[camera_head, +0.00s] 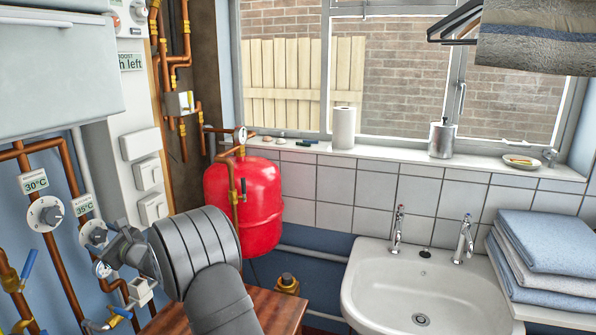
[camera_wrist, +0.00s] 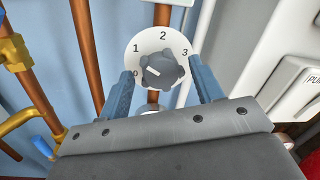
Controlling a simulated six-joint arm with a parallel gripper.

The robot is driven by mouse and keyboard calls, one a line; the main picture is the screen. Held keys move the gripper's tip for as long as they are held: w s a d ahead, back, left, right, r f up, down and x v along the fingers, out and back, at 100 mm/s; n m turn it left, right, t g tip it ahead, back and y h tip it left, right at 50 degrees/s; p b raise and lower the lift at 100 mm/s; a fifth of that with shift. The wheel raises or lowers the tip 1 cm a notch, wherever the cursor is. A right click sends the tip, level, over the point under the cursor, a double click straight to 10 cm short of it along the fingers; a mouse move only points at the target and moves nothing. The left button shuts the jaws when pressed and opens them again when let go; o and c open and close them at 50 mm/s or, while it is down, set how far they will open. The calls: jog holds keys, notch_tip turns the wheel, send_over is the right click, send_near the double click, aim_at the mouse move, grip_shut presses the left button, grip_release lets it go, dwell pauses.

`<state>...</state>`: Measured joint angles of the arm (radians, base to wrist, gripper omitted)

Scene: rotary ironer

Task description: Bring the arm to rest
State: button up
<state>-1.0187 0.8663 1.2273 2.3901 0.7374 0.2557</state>
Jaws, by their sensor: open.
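My gripper (camera_head: 118,254) is at the lower left in the head view, close to the pipework, with my dark grey wrist behind it. In the wrist view its two blue-grey fingers (camera_wrist: 167,88) are spread apart with nothing held between them. A grey knob (camera_wrist: 162,71) on a white dial numbered 0 to 3 shows beyond and between the fingertips, with a visible gap on each side. The knob's pale mark points to the left, towards the low numbers. The head view does not clearly show which dial this is, as my gripper covers part of that area.
Two dials, one by a 30°C label (camera_head: 45,213) and one by a 35°C label (camera_head: 95,233), sit on copper pipes. White switches (camera_head: 147,173), a red tank (camera_head: 243,203) and a wooden surface (camera_head: 275,309) are near my arm. A sink (camera_head: 425,290) and folded towels (camera_head: 545,245) are right.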

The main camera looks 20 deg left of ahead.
jog(key=m, duration=0.7)
jog(key=shift+h, duration=0.3)
jog(key=shift+d, duration=1.2)
jog(key=shift+s, duration=0.1)
jog(key=shift+c, duration=0.4)
dwell(0.6)
